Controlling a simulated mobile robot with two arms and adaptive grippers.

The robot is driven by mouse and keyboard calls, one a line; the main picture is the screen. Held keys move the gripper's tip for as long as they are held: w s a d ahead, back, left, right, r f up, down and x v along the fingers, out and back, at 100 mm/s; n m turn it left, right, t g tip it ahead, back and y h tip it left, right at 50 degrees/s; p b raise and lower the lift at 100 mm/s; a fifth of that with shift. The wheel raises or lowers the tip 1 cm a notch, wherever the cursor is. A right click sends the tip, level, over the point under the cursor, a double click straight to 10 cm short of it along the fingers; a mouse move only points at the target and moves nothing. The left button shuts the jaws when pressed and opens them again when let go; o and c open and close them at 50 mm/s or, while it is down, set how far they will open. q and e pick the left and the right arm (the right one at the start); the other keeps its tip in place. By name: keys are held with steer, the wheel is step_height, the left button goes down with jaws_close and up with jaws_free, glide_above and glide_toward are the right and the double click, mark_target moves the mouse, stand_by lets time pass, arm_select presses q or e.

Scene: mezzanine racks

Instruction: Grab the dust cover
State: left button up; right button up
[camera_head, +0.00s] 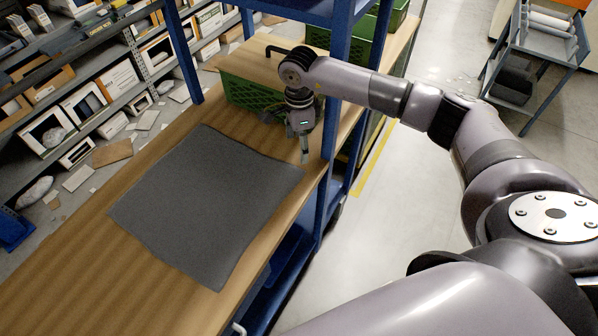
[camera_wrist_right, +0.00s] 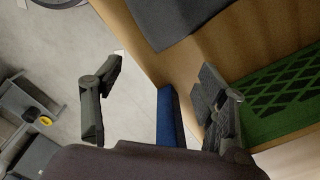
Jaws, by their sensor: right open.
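The dust cover (camera_head: 205,203) is a dark grey, roughly square sheet lying flat on the wooden shelf (camera_head: 60,290) in the head view. A corner of the cover (camera_wrist_right: 175,18) shows at the top of the right wrist view. My right gripper (camera_head: 304,152) is pointed down near the cover's far right corner, close to the shelf edge and a blue post. In the right wrist view its two fingers (camera_wrist_right: 152,112) are wide apart with nothing between them but the post and floor behind. My left gripper is not in view.
A green crate (camera_head: 245,92) stands on the shelf behind the cover, close to my right gripper; it also shows in the wrist view (camera_wrist_right: 280,100). Blue posts (camera_head: 330,130) rise along the shelf edge. A grey cart (camera_head: 540,45) stands at the upper right. Debris litters the floor at left.

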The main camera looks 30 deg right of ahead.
mark_target(300, 174)
step_height(300, 174, down, 9)
steer(key=b, duration=0.5)
steer(key=shift+f+b, duration=0.1)
steer(key=shift+b, duration=0.2)
steer(key=shift+f, duration=0.35)
steer(key=shift+b, duration=0.35)
steer(key=shift+f+b, duration=0.3)
steer(key=shift+f, duration=0.05)
steer(key=shift+r, duration=0.1)
steer(key=shift+c, duration=1)
steer(key=shift+s+a, duration=0.1)
steer(key=shift+s, duration=0.25)
steer(key=c, duration=0.9)
steer(key=shift+w+f, duration=0.1)
steer(key=shift+f, duration=0.1)
jaws_close()
